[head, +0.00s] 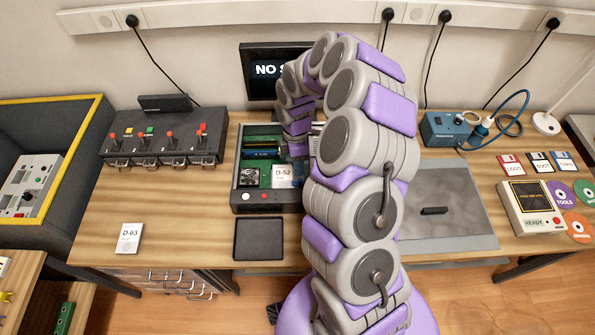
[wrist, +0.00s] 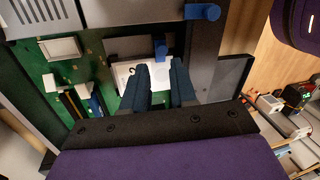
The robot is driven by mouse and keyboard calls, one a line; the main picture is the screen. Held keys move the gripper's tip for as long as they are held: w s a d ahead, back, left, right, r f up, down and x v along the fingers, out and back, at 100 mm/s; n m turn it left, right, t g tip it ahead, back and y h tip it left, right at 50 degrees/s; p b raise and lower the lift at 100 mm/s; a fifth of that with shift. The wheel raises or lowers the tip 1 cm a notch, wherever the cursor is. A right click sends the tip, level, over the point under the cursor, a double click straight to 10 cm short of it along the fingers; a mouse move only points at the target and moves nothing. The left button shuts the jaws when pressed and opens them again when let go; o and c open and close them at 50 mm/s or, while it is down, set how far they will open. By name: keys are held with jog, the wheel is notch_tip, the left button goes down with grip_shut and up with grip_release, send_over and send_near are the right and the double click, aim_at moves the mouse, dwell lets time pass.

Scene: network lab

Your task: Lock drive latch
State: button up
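The open grey chassis (head: 268,201) stands on the bench in the head view, with a green circuit board (head: 262,141) inside and a white D-52 card at its front right (head: 284,176). In the wrist view a white part (wrist: 128,72) lies on or beside the green board (wrist: 85,68), just past my fingertips. A small blue tab (wrist: 160,50) stands on it, possibly the latch; I cannot tell its lock state. A blue round knob (wrist: 201,12) is farther off. My arm hides the chassis's right side in the head view.
A black bay unit (head: 163,144) with coloured levers stands left, behind a D-63 card (head: 129,238). A black tray (head: 258,239) lies before the chassis. A grey mat (head: 455,222), blue box (head: 446,130) and beige READY device (head: 533,209) are right. A monitor (head: 262,72) stands behind.

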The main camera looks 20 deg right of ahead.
jog(key=p+v, duration=0.2)
jog(key=v, duration=1)
jog(key=shift+a, duration=0.15)
jog(key=shift+r, duration=0.1)
